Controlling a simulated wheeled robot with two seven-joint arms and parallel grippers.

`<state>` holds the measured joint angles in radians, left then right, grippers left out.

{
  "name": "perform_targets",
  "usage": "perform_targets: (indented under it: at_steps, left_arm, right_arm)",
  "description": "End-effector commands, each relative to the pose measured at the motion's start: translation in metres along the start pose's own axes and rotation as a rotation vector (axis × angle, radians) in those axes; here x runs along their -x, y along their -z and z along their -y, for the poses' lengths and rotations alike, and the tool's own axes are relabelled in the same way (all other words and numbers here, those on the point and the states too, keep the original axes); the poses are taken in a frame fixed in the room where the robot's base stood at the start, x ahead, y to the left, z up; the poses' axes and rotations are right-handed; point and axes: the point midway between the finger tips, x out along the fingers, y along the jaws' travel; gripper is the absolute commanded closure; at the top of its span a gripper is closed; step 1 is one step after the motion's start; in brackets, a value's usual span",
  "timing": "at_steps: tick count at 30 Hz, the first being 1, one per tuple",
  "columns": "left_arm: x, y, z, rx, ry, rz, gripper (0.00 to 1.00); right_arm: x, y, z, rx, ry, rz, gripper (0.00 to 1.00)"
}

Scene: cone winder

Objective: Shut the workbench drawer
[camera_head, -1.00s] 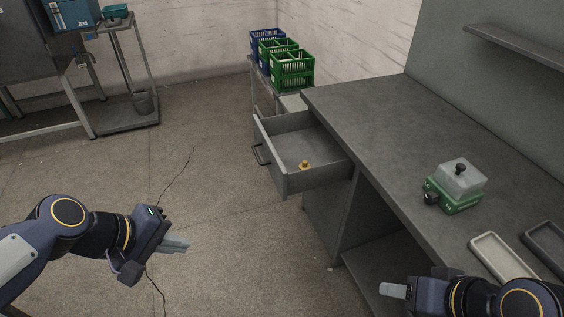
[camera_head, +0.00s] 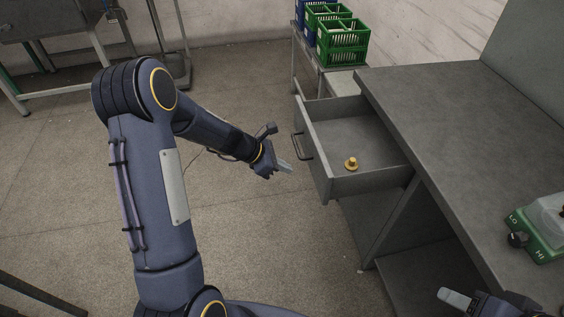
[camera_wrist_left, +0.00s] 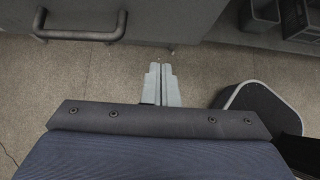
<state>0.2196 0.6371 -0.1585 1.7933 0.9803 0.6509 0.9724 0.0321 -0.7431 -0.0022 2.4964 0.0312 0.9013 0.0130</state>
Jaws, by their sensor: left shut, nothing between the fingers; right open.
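The workbench drawer (camera_head: 321,176) stands pulled out to the left of the grey workbench (camera_head: 440,125). A small brass-coloured part (camera_head: 351,163) lies inside it. The drawer's dark bar handle (camera_head: 301,146) is on its front face and also shows at the upper left of the left wrist view (camera_wrist_left: 80,35). My left gripper (camera_head: 286,167) is shut and empty, a little in front of the drawer face and lower in the picture than the handle, apart from it. Its closed fingers show in the left wrist view (camera_wrist_left: 161,84). My right gripper (camera_head: 455,299) is at the bottom right, partly cut off, open.
Green and blue crates (camera_head: 342,42) stand on a low stand behind the drawer. A green device (camera_head: 540,230) with a dial sits on the bench top at the right.

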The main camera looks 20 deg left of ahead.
Motion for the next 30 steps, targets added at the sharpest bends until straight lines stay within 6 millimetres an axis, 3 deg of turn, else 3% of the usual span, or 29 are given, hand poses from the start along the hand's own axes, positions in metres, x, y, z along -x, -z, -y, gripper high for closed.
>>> perform_targets:
  at_steps: [6,12,18,30]
  left_arm:
    - [-0.050,0.001,0.002,-0.001,0.005,0.000,1.00]
    - [-0.071,-0.019,0.001,-0.005,0.002,0.001,1.00]
    - [-0.081,-0.028,0.001,-0.003,0.001,0.000,1.00]
    - [-0.082,-0.029,0.001,-0.003,0.001,0.000,1.00]
  right_arm:
    - [-0.004,-0.002,-0.002,0.000,0.000,0.000,0.49]
    - [0.001,0.001,0.001,0.000,0.000,0.000,0.49]
    - [0.002,0.001,0.001,0.000,0.000,0.000,0.49]
    - [0.002,0.001,0.001,0.000,0.000,0.000,0.49]
